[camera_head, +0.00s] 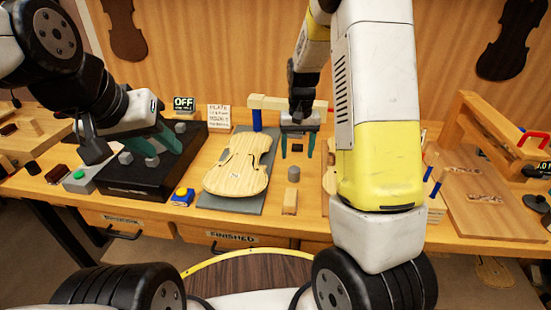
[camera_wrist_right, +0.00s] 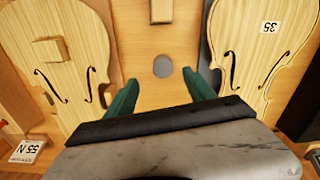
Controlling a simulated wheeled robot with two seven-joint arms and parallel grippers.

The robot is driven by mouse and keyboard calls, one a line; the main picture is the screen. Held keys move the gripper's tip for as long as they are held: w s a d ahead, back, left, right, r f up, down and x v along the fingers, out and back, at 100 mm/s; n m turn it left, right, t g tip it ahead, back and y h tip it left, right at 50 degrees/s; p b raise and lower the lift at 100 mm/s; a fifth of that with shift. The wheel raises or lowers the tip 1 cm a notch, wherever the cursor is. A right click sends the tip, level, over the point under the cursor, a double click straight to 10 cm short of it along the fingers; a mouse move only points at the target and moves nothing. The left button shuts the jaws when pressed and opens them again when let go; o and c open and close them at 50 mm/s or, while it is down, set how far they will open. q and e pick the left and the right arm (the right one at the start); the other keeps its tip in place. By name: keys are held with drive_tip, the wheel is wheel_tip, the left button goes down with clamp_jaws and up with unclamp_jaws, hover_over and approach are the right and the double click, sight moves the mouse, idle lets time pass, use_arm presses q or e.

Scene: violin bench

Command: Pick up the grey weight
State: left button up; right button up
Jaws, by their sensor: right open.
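The grey weight (camera_head: 293,173) is a short upright cylinder standing on the bench, right of the violin plate on the grey mat. In the right wrist view it is a round grey disc (camera_wrist_right: 162,67) seen from above. My right gripper (camera_head: 297,153) points down above the weight, open, with teal fingers apart and nothing between them. In the wrist view the fingertips (camera_wrist_right: 160,84) lie either side of the weight's line, apart from it. My left gripper (camera_head: 165,151) is over the black platform at left, its teal fingers apart, near small grey blocks (camera_head: 125,157).
The violin plate (camera_head: 238,166) lies left, and another plate (camera_wrist_right: 55,65) flanks the other side. A wooden bar (camera_head: 270,102) on a blue post is behind. A yellow button (camera_head: 182,194) sits near the front edge.

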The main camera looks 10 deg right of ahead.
sight(294, 169)
drive_tip(key=shift+w+a+f, duration=0.1)
drive_tip(key=shift+w+f, duration=0.1)
drive_tip(key=shift+f, duration=0.65)
wheel_tip(294, 169, down, 7)
drive_tip(key=shift+w+a+r, duration=0.1)
drive_tip(key=shift+a, duration=0.05)
clamp_jaws()
